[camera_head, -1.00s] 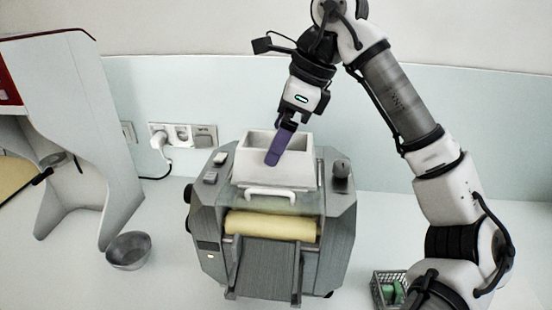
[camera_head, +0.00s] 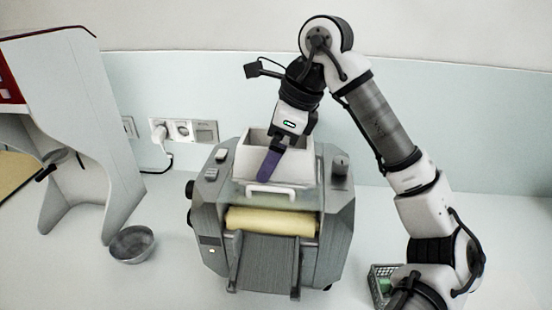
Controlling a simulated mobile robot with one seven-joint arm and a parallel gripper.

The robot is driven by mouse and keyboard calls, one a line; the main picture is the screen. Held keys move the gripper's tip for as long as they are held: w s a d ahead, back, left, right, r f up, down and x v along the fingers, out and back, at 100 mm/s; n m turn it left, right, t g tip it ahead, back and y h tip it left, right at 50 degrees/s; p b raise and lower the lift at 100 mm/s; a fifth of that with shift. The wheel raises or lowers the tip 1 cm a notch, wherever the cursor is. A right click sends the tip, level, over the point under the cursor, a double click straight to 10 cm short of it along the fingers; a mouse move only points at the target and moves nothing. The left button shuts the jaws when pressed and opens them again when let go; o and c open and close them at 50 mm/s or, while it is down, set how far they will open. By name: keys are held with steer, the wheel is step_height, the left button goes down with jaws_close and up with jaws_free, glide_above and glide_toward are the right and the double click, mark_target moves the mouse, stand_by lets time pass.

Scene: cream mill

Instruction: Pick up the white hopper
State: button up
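The white hopper (camera_head: 250,152) is an open box on top of the grey mill (camera_head: 335,215). It has a white handle (camera_head: 271,189) at its lower front. My gripper (camera_head: 268,168) reaches down into the hopper's opening from above, with a purple finger in front of its back wall. Only one finger shows clearly, so the gap between the fingers is hidden. I cannot tell whether the finger touches the hopper.
A yellow roller (camera_head: 271,221) lies below the hopper. A metal bowl (camera_head: 132,245) stands at the left, near a tall white machine (camera_head: 85,130). A basket (camera_head: 382,285) with green items is at the lower right. Wall sockets (camera_head: 184,131) hold a plug behind.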

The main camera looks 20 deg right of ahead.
steer(key=shift+f, duration=0.2)
stand_by(0.5)
steer(key=c, duration=1.1)
steer(key=shift+r, duration=0.2)
steer(key=shift+r+p, duration=0.2)
steer(key=shift+p, duration=0.1)
step_height(320, 180, up, 20)
steer(key=shift+f+b, duration=0.1)
steer(key=shift+b, duration=0.45)
